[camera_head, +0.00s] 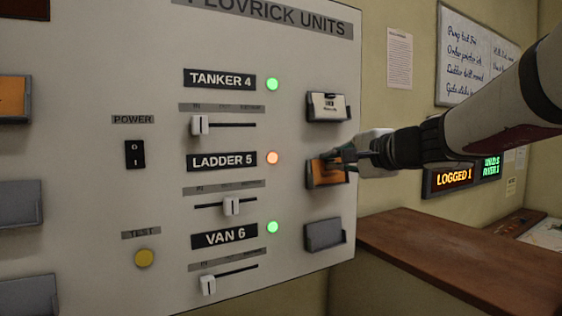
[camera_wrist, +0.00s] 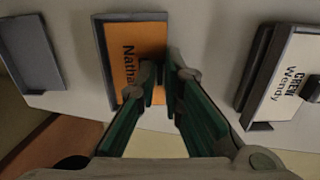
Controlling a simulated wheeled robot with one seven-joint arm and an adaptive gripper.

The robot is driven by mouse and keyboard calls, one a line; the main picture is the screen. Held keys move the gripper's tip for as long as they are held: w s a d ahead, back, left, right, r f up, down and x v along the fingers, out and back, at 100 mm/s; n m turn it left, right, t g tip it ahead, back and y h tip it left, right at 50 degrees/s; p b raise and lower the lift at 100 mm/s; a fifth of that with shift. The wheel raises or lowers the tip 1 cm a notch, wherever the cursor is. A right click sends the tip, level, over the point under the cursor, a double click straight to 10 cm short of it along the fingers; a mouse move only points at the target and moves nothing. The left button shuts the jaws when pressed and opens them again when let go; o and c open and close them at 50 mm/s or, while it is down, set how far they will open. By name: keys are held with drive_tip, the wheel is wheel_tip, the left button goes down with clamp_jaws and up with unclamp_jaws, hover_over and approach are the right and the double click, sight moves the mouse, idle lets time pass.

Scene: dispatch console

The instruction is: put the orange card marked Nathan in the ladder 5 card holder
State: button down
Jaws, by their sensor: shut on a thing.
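The orange card (camera_wrist: 137,42) marked "Natha..." sits in the ladder 5 card holder (camera_wrist: 104,60), the middle one of the right column. The card (camera_head: 323,174) and holder (camera_head: 311,178) also show in the head view, level with the LADDER 5 label (camera_head: 222,160). My gripper (camera_head: 345,155) reaches in from the right and is shut on the card's edge. In the wrist view my gripper (camera_wrist: 160,88) covers the end of the name and part of the card. I cannot tell whether the card is fully down in the holder.
Above, the tanker 4 holder (camera_head: 340,118) bears a white card (camera_head: 328,104), read as "CREW Wendy" in the wrist view. Below, the van 6 holder (camera_head: 323,236) is empty. Sliders and a power switch (camera_head: 134,154) lie left. A brown desk top (camera_head: 450,250) stands right.

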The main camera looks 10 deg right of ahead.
drive_tip(key=c, duration=1.6)
unclamp_jaws()
drive_tip(key=shift+c, duration=0.2)
drive_tip(key=shift+s, duration=0.15)
drive_tip(key=v, duration=1.2)
drive_tip(key=shift+f, duration=0.1)
